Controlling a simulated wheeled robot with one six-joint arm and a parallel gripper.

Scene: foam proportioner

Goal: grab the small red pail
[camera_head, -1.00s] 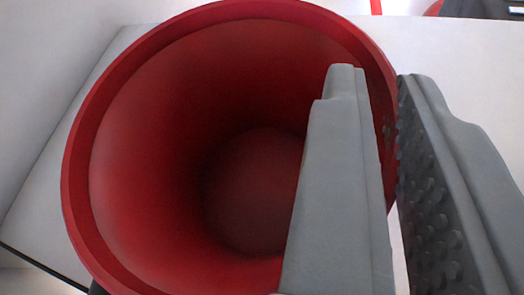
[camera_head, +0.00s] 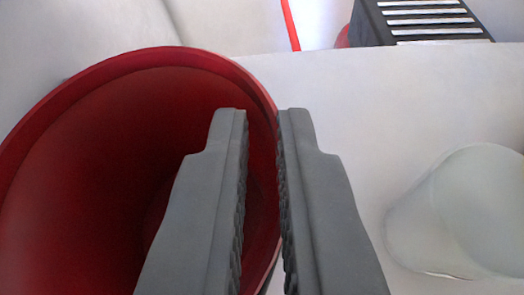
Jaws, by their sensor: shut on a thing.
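The small red pail (camera_head: 95,190) fills the left of the view, seen from above into its open, dark and empty-looking inside. Its left and lower parts are cut off by the frame. My gripper (camera_head: 262,115) is shut on the pail's right wall. One grey finger is inside the pail and the other is outside, with the rim passing between them.
A white surface (camera_head: 350,95) lies to the right of the pail. A translucent whitish container (camera_head: 465,215) stands on it at the right. A dark slatted box (camera_head: 420,20) and a red strip (camera_head: 290,25) are beyond the far edge. A pale wall is at upper left.

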